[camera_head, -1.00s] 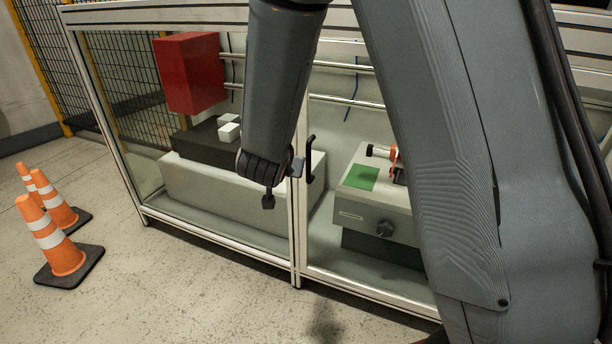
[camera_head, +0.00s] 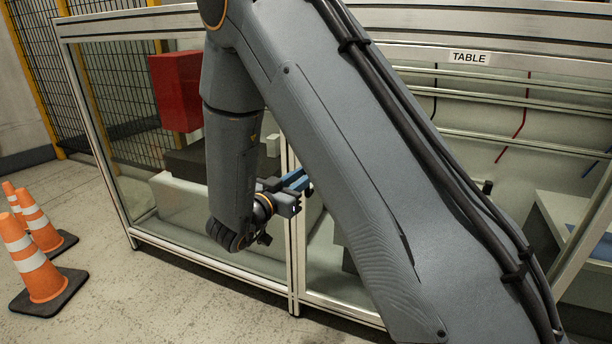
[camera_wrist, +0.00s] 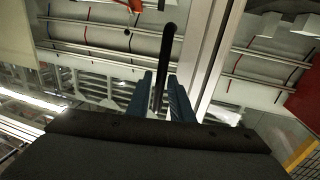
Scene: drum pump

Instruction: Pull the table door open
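The table door (camera_head: 345,308) is the right-hand glazed panel beside the middle post, under the TABLE label (camera_head: 470,58). It looks closed, though my arm hides much of it. My gripper (camera_head: 303,183) is at the middle post, at the door's handle side. In the wrist view, the black bar handle (camera_wrist: 168,45) stands between the two blue fingers of my gripper (camera_wrist: 160,85). Narrow gaps seem to show beside the bar, so the fingers look open around it. In the head view, the handle cannot be made out behind the gripper.
Orange cones (camera_head: 38,265) stand on the floor at the left. A red box (camera_head: 176,90) is behind the left glass panel. A pale table-like surface (camera_head: 560,215) shows at the right. Floor in front of the enclosure is clear.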

